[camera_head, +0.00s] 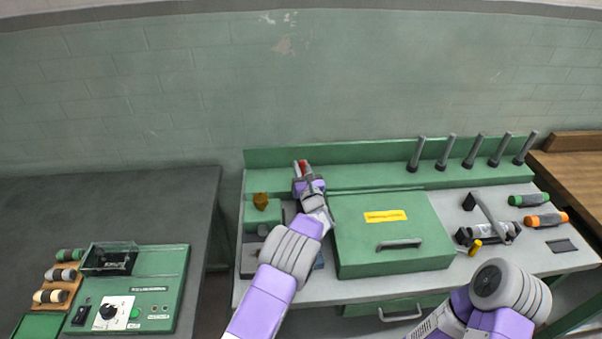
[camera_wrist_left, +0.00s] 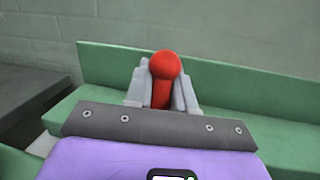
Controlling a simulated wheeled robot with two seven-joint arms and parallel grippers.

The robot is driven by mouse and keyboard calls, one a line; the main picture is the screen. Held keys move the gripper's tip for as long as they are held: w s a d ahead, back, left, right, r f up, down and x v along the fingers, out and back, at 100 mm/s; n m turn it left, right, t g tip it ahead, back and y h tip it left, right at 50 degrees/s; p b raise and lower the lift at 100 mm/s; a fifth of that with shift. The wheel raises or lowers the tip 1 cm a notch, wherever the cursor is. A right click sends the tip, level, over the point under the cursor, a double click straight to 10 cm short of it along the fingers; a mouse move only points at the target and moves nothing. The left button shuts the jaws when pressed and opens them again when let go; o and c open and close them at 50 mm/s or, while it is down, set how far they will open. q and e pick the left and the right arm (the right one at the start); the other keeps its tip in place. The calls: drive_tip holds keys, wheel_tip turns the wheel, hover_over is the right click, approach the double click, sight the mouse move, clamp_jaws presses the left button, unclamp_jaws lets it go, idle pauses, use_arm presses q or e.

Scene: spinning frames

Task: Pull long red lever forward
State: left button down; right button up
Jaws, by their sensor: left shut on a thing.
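The red lever (camera_wrist_left: 166,75) has a round red knob on top and stands upright between the fingers of my left gripper (camera_wrist_left: 162,92) in the left wrist view. The fingers are shut on it just below the knob. In the head view the red tip of the lever shows at the end of my left gripper (camera_head: 305,170), near the back green ledge of the bench. The lower part of the lever is hidden by the gripper and arm. My right arm shows at the lower right of the head view, but its gripper fingers are not seen.
A green box with a handle (camera_head: 385,260) stands right of my left arm. A yellow-brown knob (camera_head: 261,201) sits left of the gripper. Several dark posts (camera_head: 445,152) stand on the back ledge. A green control panel (camera_head: 170,275) is on the dark table at left.

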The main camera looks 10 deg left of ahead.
sight(301, 168)
use_arm(q)
drive_tip(key=s+b, duration=0.1)
drive_tip(key=s+t+y+b, duration=0.1)
drive_tip(key=b, duration=0.1)
drive_tip(key=s+d+t+b, duration=0.1)
drive_tip(key=shift+r+n, duration=0.3)
drive_tip(key=shift+r, duration=0.05)
drive_tip(key=shift+s+d+r+t+y+b, duration=0.1)
drive_tip(key=shift+s+t+y+b, duration=0.25)
drive_tip(key=shift+t+b, duration=0.2)
drive_tip(key=shift+s+d+r+t+y+b, duration=0.1)
drive_tip(key=shift+s+r+t+y+b, duration=0.15)
drive_tip(key=shift+s+r+b, duration=0.15)
drive_tip(key=c, duration=1.1)
unclamp_jaws()
drive_tip(key=shift+o, duration=0.2)
wheel_tip(301, 168, up, 10)
drive_tip(key=p, duration=0.2)
